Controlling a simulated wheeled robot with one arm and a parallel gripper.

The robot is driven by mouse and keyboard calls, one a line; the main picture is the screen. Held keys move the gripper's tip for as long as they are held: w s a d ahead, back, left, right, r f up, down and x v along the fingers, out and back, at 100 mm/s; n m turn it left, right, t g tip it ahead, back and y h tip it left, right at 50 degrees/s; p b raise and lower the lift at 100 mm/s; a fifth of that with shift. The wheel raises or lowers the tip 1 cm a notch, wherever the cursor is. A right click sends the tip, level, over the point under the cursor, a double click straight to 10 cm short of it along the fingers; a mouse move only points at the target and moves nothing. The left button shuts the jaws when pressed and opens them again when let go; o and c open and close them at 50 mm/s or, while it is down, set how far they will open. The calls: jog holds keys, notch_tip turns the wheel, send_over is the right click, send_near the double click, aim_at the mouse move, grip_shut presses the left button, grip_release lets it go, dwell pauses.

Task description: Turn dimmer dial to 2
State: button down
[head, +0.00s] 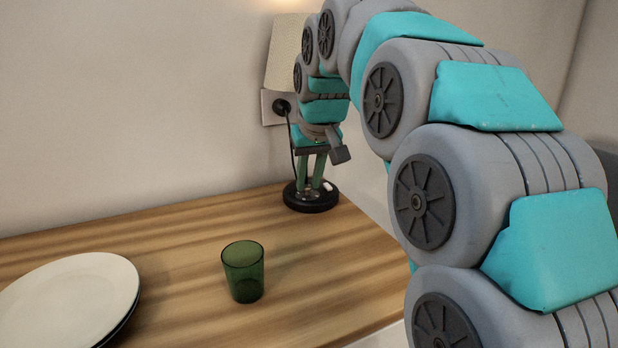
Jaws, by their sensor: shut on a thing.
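A lamp with a cream shade (285,52) stands against the wall at the back of the wooden counter. Its round black base (311,204) shows below my gripper (311,189). My gripper points straight down, and its two green fingers reach the top of the base. The fingers are shut on the dimmer dial, which is small and mostly hidden between the fingertips. No number on the dial can be read from here. A small white piece (328,187) shows on the base just right of the fingers.
A dark green glass (243,273) stands on the counter (180,235) in front of the lamp. A black plug (281,106) with a cord sits in the wall socket. The counter's right edge is close to the base.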

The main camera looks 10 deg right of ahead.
dwell(0.3)
jog(key=shift+a+m+h+b, duration=0.1)
jog(key=shift+m+h+b, duration=0.2)
jog(key=shift+m+h, duration=0.8)
jog(key=shift+m+y, duration=0.4)
jog(key=shift+y, duration=0.1)
jog(key=c, duration=0.8)
grip_release()
jog(key=shift+o, duration=0.2)
jog(key=v, duration=0.7)
jog(key=shift+r, duration=0.4)
jog(key=shift+s, duration=0.15)
